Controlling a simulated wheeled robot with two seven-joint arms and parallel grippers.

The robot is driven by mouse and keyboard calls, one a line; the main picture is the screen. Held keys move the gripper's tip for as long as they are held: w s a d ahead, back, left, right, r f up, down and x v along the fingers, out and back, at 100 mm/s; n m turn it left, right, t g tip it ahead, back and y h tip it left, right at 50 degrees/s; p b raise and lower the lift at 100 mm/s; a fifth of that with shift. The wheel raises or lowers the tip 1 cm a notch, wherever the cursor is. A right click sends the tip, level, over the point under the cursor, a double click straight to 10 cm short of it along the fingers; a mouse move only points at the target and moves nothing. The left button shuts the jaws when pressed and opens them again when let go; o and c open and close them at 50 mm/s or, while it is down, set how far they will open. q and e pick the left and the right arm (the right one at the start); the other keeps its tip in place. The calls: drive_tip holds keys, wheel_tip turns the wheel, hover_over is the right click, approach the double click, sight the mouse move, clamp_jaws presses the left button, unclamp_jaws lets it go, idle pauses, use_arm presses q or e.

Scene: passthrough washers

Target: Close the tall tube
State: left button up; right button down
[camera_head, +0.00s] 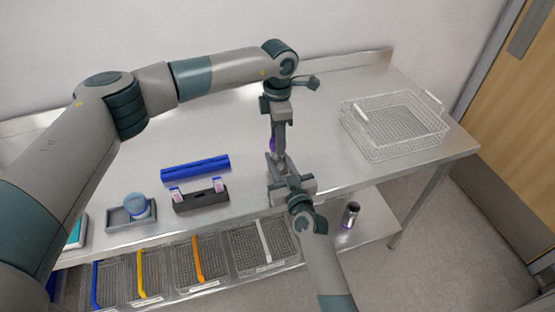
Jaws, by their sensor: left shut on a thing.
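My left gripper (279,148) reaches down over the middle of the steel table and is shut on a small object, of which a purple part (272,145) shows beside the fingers. I cannot tell whether this is the tall tube or its cap. My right gripper (276,167) comes up from below, with its fingers just under the left one. The two grippers nearly meet and hide most of what is between them. Whether the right fingers hold anything is too small to tell.
On the table (330,170) to the left are a long blue block (195,167), a black holder (201,203) with pink-purple pieces, and a grey tray (120,219) with a blue round item (135,205). A wire basket (395,130) stands at the right. Mesh bins (205,262) sit below the front edge.

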use_arm(q)
drive_tip(key=m, duration=0.4)
drive_tip(key=shift+m, duration=0.3)
drive_tip(key=m, duration=0.8)
drive_tip(key=shift+m, duration=0.4)
drive_tip(key=m, duration=0.3)
drive_tip(key=o, duration=1.3)
drive_tip(key=shift+c, duration=0.2)
wheel_tip(320, 180, up, 12)
use_arm(e)
drive_tip(key=c, duration=1.3)
unclamp_jaws()
